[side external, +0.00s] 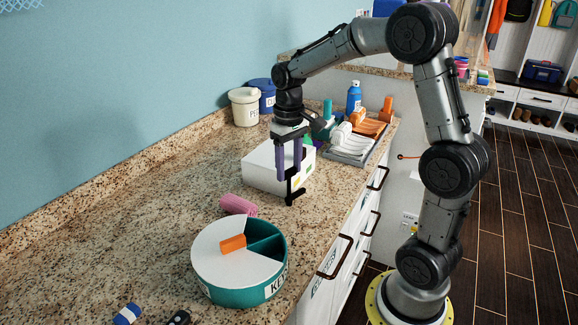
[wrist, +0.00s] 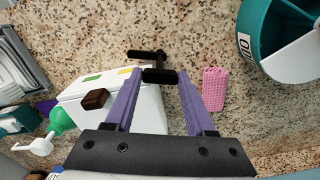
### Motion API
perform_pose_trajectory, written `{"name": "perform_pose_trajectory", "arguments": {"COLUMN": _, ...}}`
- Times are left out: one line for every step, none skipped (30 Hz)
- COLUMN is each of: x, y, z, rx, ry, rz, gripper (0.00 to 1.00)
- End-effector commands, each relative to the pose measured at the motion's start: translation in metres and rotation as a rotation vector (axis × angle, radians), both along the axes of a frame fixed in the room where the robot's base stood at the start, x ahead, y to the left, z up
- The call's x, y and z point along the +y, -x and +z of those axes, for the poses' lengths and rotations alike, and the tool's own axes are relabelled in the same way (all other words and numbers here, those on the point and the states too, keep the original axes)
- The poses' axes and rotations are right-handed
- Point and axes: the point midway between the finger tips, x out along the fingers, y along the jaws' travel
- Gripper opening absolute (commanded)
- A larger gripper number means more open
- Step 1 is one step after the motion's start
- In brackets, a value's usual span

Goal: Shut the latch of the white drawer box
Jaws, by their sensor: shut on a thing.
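The white drawer box (side external: 263,170) stands on the granite counter, and it also shows in the wrist view (wrist: 149,110), partly hidden by my gripper. A brown block (wrist: 95,98) sits on the box, with yellow and green patches near it. I cannot tell whether this block is the latch. My gripper (side external: 289,177) points down in front of the box with its purple fingers apart. It is shut on a black barred piece (wrist: 160,76), which also shows at the fingertips in the side view (side external: 290,192). I cannot tell whether this piece joins the box.
A pink textured roll (side external: 238,204) lies near the box. A teal round container (side external: 234,290) with a white top stands toward the front. A grey rack (side external: 350,150), a green-topped pump bottle (wrist: 60,122) and lidded canisters (side external: 244,107) stand behind or beside the box.

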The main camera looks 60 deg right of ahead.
Motion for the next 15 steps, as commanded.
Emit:
{"name": "perform_pose_trajectory", "arguments": {"x": 0.0001, "y": -0.0001, "z": 0.0015, "rx": -0.002, "ry": 0.001, "rz": 0.036, "gripper": 0.00}}
{"name": "perform_pose_trajectory", "arguments": {"x": 0.0001, "y": -0.0001, "z": 0.0015, "rx": -0.002, "ry": 0.001, "rz": 0.060, "gripper": 0.00}}
{"name": "perform_pose_trajectory", "arguments": {"x": 0.0000, "y": -0.0002, "z": 0.0016, "rx": -0.003, "ry": 0.001, "rz": 0.090, "gripper": 0.00}}
{"name": "perform_pose_trajectory", "arguments": {"x": 0.0000, "y": -0.0002, "z": 0.0015, "rx": -0.002, "ry": 0.001, "rz": 0.111, "gripper": 0.00}}
{"name": "perform_pose_trajectory", "arguments": {"x": 0.0000, "y": -0.0002, "z": 0.0015, "rx": -0.002, "ry": 0.001, "rz": 0.131, "gripper": 0.00}}
{"name": "perform_pose_trajectory", "arguments": {"x": 0.0001, "y": -0.0001, "z": 0.0015, "rx": -0.002, "ry": 0.001, "rz": 0.156, "gripper": 0.00}}
{"name": "perform_pose_trajectory", "arguments": {"x": 0.0000, "y": -0.0002, "z": 0.0015, "rx": -0.002, "ry": 0.000, "rz": 0.174, "gripper": 0.00}}
{"name": "perform_pose_trajectory", "arguments": {"x": 0.0001, "y": -0.0001, "z": 0.0014, "rx": -0.002, "ry": 0.000, "rz": 0.190, "gripper": 0.00}}
{"name": "perform_pose_trajectory", "arguments": {"x": 0.0001, "y": -0.0001, "z": 0.0015, "rx": -0.002, "ry": 0.000, "rz": 0.211, "gripper": 0.00}}
{"name": "perform_pose_trajectory", "arguments": {"x": 0.0001, "y": -0.0001, "z": 0.0015, "rx": -0.002, "ry": 0.000, "rz": 0.225, "gripper": 0.00}}
{"name": "perform_pose_trajectory", "arguments": {"x": 0.0001, "y": -0.0001, "z": 0.0015, "rx": -0.002, "ry": 0.000, "rz": 0.238, "gripper": 0.00}}
{"name": "perform_pose_trajectory", "arguments": {"x": 0.0001, "y": -0.0001, "z": 0.0015, "rx": -0.002, "ry": 0.000, "rz": 0.253, "gripper": 0.00}}
{"name": "perform_pose_trajectory", "arguments": {"x": 0.0001, "y": -0.0001, "z": 0.0015, "rx": -0.002, "ry": 0.000, "rz": 0.264, "gripper": 0.00}}
{"name": "perform_pose_trajectory", "arguments": {"x": 0.0000, "y": -0.0002, "z": 0.0015, "rx": -0.002, "ry": 0.000, "rz": 0.273, "gripper": 0.00}}
{"name": "perform_pose_trajectory", "arguments": {"x": 0.0000, "y": -0.0002, "z": 0.0015, "rx": -0.002, "ry": 0.000, "rz": 0.284, "gripper": 0.00}}
